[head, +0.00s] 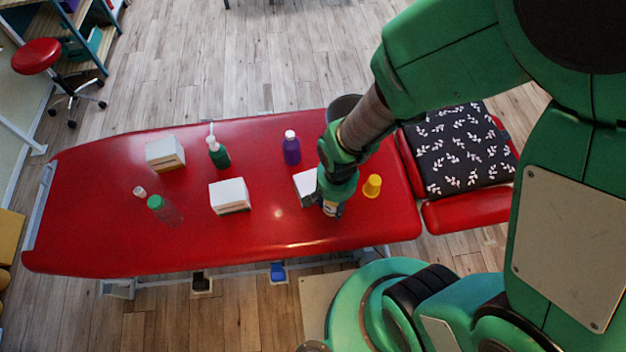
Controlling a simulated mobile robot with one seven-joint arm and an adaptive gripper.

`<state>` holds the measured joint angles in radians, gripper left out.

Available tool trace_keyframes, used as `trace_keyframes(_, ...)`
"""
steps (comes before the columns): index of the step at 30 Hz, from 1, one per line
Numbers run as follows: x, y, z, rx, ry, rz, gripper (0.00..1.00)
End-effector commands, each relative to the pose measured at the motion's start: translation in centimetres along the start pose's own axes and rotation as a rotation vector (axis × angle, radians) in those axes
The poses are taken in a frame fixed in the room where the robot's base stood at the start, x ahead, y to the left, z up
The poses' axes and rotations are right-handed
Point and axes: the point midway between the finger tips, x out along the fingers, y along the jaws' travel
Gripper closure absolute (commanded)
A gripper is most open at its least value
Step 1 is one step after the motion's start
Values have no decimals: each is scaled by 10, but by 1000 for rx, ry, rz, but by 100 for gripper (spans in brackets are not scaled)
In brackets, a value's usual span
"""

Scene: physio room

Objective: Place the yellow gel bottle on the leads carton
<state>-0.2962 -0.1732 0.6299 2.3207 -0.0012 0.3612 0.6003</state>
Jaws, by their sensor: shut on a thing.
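My gripper (331,205) points down over the right part of the red treatment table and is shut. A small pale yellowish part (331,210) shows between its fingers; this appears to be the yellow gel bottle, mostly hidden by the gripper. Three white cartons stand on the table: one at the back left (163,150), one in the middle (230,192), and one right beside my gripper (305,184), partly covered by it. Their labels are too small to read, so I cannot tell which is the leads carton.
The red table (110,240) also holds a green pump bottle (219,155), a purple bottle (291,150), a clear green-capped bottle (163,209), a small white cup (139,191) and a yellow cup-like thing (372,187) close right of my gripper. A dark patterned cushion (455,150) lies right.

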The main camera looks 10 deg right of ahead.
Motion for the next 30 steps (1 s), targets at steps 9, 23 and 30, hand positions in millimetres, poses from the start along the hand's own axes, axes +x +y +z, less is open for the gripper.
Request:
trace_keyframes(9,23,6,2,11,-1,1,94)
trace_keyframes(23,51,6,2,11,0,0,94)
trace_keyframes(30,50,6,2,11,1,0,94)
